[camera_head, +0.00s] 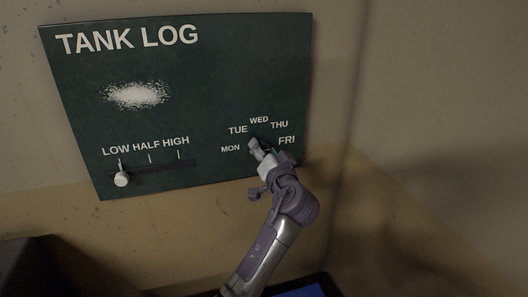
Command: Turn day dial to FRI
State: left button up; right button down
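The dark green TANK LOG board (215,85) hangs on the wall. The day labels MON (230,149), TUE (238,130), WED (259,120), THU (279,125) and FRI (287,140) form an arc at its lower right. My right gripper is not in view.
A slider with a pale knob (121,179) stands at LOW on the board's lower left. A white smudge (136,95) marks the board. The wall corner is right of the board. A dark object (45,268) shows at bottom left.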

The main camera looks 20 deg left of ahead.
aim_at(259, 109)
pick_arm(q)
jog(key=shift+o, duration=0.5)
jog(key=shift+f, duration=0.1)
notch_tip(259, 109, up, 10)
dwell(0.4)
